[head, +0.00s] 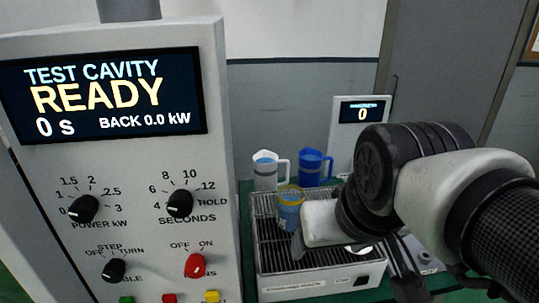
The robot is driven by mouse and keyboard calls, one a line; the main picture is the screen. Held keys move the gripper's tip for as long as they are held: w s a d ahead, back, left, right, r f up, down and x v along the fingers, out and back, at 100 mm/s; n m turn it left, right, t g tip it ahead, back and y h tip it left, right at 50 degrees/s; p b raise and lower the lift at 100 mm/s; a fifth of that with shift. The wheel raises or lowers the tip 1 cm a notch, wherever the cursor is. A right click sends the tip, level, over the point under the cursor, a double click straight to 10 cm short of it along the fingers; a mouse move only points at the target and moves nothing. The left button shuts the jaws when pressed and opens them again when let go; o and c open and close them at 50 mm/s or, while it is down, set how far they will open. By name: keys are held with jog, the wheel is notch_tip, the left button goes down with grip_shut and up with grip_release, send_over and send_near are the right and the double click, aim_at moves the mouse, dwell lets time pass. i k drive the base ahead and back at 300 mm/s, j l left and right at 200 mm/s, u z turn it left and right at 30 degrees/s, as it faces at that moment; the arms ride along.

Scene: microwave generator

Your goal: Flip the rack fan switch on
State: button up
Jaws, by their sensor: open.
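A low white box (300,283) with a wire rack on top stands on the green surface right of the test cavity panel. A small black switch (362,281) is on the right of its front face, beside a small label too small to read. I take it as the rack fan switch; its position cannot be made out. My gripper (298,246) is over the rack, above and left of the switch and apart from it. It is open, though its fingers are seen edge-on and partly hidden by its white body.
A blue and yellow cup (289,212) stands on the rack beside my gripper. A white mug (266,172) and a blue mug (315,168) stand behind. The cavity panel (120,225) with knobs fills the left. A display unit (361,113) stands behind my arm.

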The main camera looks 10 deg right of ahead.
aim_at(362, 281)
jog(key=l, duration=0.35)
jog(key=k+l, duration=0.1)
jog(key=l, duration=0.3)
jog(key=k+j+u, duration=0.15)
jog(key=k+j, duration=0.2)
jog(key=k+j+u, duration=0.15)
jog(key=k+j, duration=0.15)
jog(key=j, duration=0.3)
jog(key=z, duration=0.25)
jog(key=u, duration=0.4)
